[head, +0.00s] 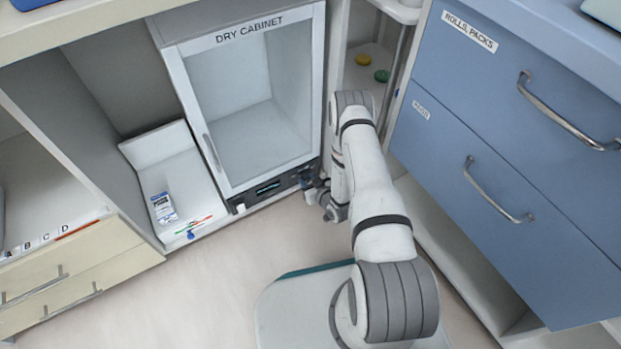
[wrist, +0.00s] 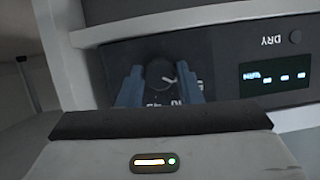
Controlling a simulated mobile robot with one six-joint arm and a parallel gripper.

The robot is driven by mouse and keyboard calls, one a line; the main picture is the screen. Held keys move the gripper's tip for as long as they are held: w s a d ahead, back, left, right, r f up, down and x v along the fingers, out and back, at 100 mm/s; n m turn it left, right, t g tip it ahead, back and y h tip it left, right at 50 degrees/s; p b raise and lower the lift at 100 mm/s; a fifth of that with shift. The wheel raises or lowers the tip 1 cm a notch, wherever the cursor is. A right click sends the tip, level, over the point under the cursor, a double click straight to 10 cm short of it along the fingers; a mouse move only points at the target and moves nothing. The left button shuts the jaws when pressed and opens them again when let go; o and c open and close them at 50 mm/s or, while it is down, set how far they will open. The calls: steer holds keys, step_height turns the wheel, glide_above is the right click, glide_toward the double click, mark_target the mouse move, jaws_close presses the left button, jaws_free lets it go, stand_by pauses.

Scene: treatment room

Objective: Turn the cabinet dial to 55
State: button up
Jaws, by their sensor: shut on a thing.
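The dry cabinet (head: 250,95) stands with its glass door closed, and a dark control panel (head: 268,188) runs below the door. In the wrist view the dial (wrist: 158,73) is a dark round knob with a light pointer line, on the panel (wrist: 222,62). My gripper (wrist: 160,82) is shut on the dial, one finger on each side. In the head view my gripper (head: 310,184) is at the right end of the panel, and the dial is hidden there. Scale numbers near the dial are partly covered, and the pointed value cannot be read.
Blue drawers (head: 500,140) with metal handles stand close to the right of my arm. A white tray (head: 180,175) with a box and sticks is left of the cabinet.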

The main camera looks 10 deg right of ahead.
steer(key=shift+d+f+n+h, duration=0.1)
steer(key=shift+n+h, duration=0.2)
stand_by(0.4)
steer(key=o, duration=1)
steer(key=shift+c, duration=0.2)
steer(key=p+v, duration=0.3)
steer(key=v, duration=0.4)
steer(key=shift+s+p, duration=0.3)
steer(key=shift+s, duration=0.05)
